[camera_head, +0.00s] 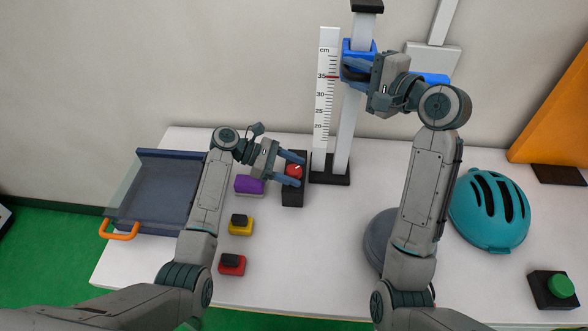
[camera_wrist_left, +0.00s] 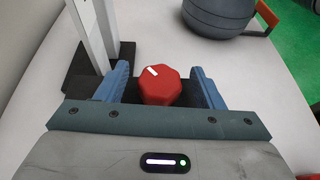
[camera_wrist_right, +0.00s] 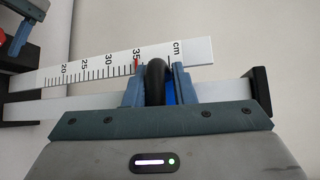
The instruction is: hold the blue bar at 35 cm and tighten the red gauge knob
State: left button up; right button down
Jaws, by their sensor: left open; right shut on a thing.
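The blue bar (camera_head: 430,79) is up on the tower's grey post (camera_head: 347,135), joined to a blue carriage (camera_head: 352,46). My right gripper (camera_head: 350,68) is shut on the black handle (camera_wrist_right: 155,82) of the carriage, near the red 35 mark on the cm ruler (camera_head: 326,90). The red gauge knob (camera_head: 293,171) sits on a black base (camera_head: 292,194) on the table. It has a white pointer line in the left wrist view (camera_wrist_left: 160,86). My left gripper (camera_head: 290,169) is open with its fingers on either side of the knob; contact is not clear.
Purple (camera_head: 249,185), yellow (camera_head: 240,225) and red (camera_head: 231,265) blocks lie left of the knob. A tray with an orange handle (camera_head: 119,232) is at the left. A teal helmet (camera_head: 490,212), a grey round object (camera_head: 380,238) and a green button (camera_head: 561,286) are at the right.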

pick_arm(q)
jog(key=shift+d+f, duration=0.1)
jog(key=shift+d, duration=0.15)
jog(key=c, duration=1)
jog(key=shift+m+g, duration=0.9)
jog(key=shift+g, duration=0.1)
jog(key=shift+m+g+y, duration=0.8)
jog(key=shift+m+g, duration=0.7)
jog(key=shift+g, duration=0.1)
jog(key=o, duration=1)
jog(key=shift+a, duration=0.1)
